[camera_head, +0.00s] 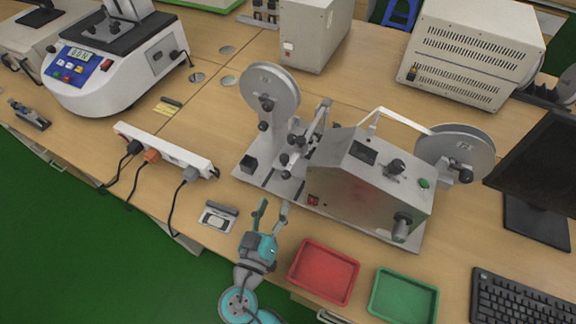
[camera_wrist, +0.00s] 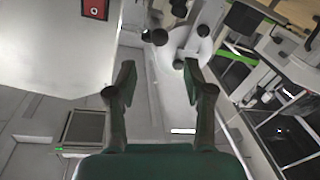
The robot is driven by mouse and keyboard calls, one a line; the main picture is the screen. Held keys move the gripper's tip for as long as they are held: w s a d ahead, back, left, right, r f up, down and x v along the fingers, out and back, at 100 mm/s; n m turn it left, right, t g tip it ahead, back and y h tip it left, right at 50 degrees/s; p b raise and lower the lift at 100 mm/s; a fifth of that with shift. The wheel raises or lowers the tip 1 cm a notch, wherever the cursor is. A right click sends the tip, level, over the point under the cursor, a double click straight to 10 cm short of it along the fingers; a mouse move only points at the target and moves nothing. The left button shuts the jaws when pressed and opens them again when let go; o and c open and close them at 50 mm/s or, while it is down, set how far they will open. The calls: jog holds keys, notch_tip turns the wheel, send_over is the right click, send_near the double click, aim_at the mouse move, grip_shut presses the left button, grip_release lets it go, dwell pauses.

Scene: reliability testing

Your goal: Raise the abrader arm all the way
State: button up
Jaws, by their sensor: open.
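The abrader (camera_head: 370,185) is a grey machine on a base plate in the middle of the bench, with a reel at each end. Its abrader arm (camera_head: 314,127) appears as a slanted metal bar with dark round knobs, left of the grey housing. My gripper (camera_head: 271,209) is open and empty, in front of the base plate's near edge and apart from the arm. In the wrist view my open fingers (camera_wrist: 158,78) point toward several dark knobs (camera_wrist: 157,37), with the pale housing (camera_wrist: 50,45) at the left. I cannot tell the arm's exact height.
A red tray (camera_head: 324,272) and a green tray (camera_head: 403,297) lie right of my gripper. A white power strip (camera_head: 166,148) with plugged cables and a small device (camera_head: 217,216) lie to the left. A monitor (camera_head: 540,165) and keyboard (camera_head: 522,298) occupy the right side.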

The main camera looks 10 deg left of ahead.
aim_at(284, 178)
jog(key=w, duration=0.3)
jog(key=w+d, duration=0.1)
jog(key=w, duration=0.2)
jog(key=w+d, duration=0.1)
jog(key=w, duration=0.3)
jog(key=shift+w, duration=0.1)
grip_shut()
